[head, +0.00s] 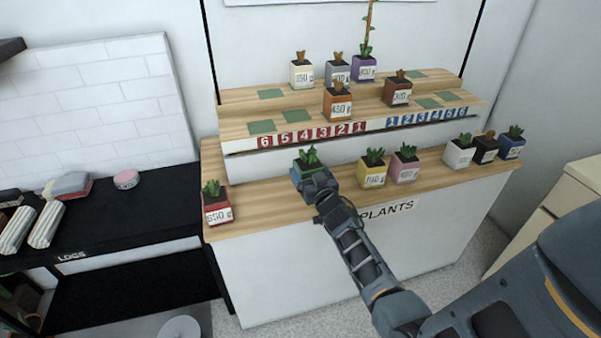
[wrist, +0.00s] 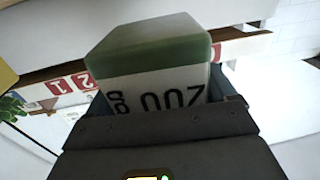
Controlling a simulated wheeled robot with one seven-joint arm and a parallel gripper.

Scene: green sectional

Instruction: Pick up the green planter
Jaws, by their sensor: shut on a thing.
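The green planter (head: 298,173) holds a small green plant and shows at the middle left of the wooden plant counter in the head view. My gripper (head: 318,184) reaches it from the front and is shut on it, hiding much of its front. In the wrist view the green planter (wrist: 150,52) fills the middle between the fingers. Its white label reads upside down there, with 200 on it. I cannot tell whether its base touches the counter.
A red planter (head: 216,207) stands left on the counter (head: 262,202); yellow (head: 373,174) and pink (head: 404,169) planters stand to the right. Several more planters stand on the raised shelf (head: 235,104) behind, among green squares. A black table (head: 150,217) is at left.

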